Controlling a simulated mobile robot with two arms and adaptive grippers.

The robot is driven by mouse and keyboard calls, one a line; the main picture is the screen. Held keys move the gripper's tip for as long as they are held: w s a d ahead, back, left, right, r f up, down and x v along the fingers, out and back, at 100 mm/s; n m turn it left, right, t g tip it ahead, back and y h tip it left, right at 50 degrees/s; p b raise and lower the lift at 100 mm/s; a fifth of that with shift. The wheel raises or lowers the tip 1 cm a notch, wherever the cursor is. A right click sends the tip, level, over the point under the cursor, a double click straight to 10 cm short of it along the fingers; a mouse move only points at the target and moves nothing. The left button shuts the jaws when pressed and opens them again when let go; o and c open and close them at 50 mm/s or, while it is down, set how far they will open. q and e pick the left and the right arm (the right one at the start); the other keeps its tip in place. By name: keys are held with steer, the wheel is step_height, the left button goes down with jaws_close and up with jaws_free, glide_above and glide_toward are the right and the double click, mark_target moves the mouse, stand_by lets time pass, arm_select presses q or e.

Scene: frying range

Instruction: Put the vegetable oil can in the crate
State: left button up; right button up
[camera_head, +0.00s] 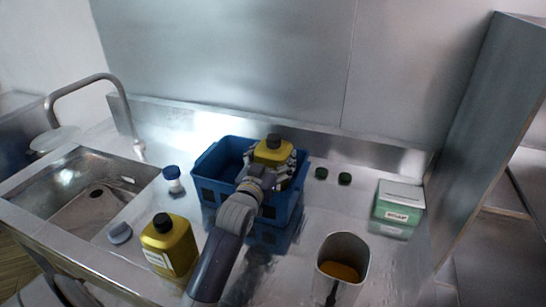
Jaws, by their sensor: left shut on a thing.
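My left gripper (272,169) is shut on a yellow can with a black cap (273,149). The can is upright, inside or just above the right part of the blue crate (221,192). My gripper and wrist cover much of its near side, so I cannot tell whether it touches the crate floor. A second, similar yellow can with a black cap and white label (170,244) stands on the counter, left of my left arm. The held can's label is hidden, so I cannot read which is vegetable oil. My right gripper is not in view.
A sink (92,199) lies at left, with a white bottle with a blue cap (173,179) beside it. A grey container (344,251) with yellow-orange contents stands in front.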

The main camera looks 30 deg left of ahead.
arm_select(q)
steer(key=shift+f, duration=0.65)
steer(key=o, duration=1.4)
steer(key=shift+c, duration=0.2)
steer(key=shift+s+f, duration=0.1)
steer(key=shift+f, duration=0.05)
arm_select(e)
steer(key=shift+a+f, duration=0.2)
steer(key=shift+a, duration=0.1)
